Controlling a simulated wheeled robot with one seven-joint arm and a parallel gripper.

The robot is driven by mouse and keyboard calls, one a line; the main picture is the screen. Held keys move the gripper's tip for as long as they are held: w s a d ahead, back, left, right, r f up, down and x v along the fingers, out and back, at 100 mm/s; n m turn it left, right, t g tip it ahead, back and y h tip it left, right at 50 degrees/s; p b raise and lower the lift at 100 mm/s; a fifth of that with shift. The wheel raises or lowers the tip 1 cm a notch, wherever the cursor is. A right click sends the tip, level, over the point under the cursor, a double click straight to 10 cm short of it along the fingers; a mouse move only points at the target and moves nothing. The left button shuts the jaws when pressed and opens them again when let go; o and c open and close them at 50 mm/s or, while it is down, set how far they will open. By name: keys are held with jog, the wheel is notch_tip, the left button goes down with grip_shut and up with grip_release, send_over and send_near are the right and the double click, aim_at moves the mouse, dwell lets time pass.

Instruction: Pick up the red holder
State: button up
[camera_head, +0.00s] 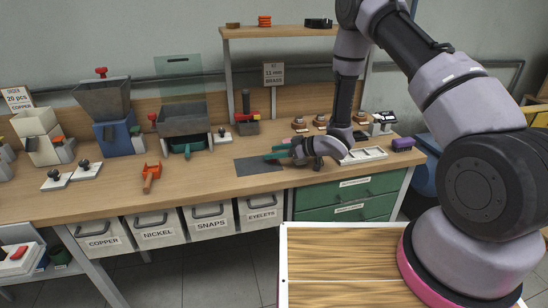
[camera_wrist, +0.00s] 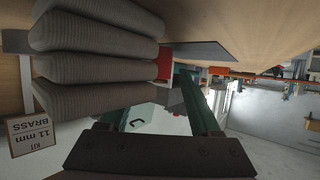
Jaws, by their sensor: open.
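My gripper (camera_head: 275,153) has green fingers and is open. It points left above the dark mat (camera_head: 258,166) on the bench. In the wrist view its fingers (camera_wrist: 165,105) are spread, with no object clearly between them. A red block with a black upright handle (camera_head: 246,118) stands at the back of the bench, behind my gripper. An orange-red forked piece with a handle (camera_head: 150,177) lies left of the mat, apart from my gripper. I cannot tell which is the red holder. In the wrist view a red patch (camera_wrist: 163,66) shows partly behind a grey ribbed stack (camera_wrist: 95,58).
A white tray (camera_head: 362,156) and a purple piece (camera_head: 403,145) are on the right of the bench. A brass kit sign (camera_head: 274,75) and a shelf (camera_head: 285,32) stand at the back. Hoppers (camera_head: 105,100) crowd the left. The bench front between the forked piece and the mat is clear.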

jog(key=shift+w+a+f, duration=0.1)
jog(key=shift+w+a, duration=0.05)
jog(key=shift+a, duration=0.15)
grip_shut()
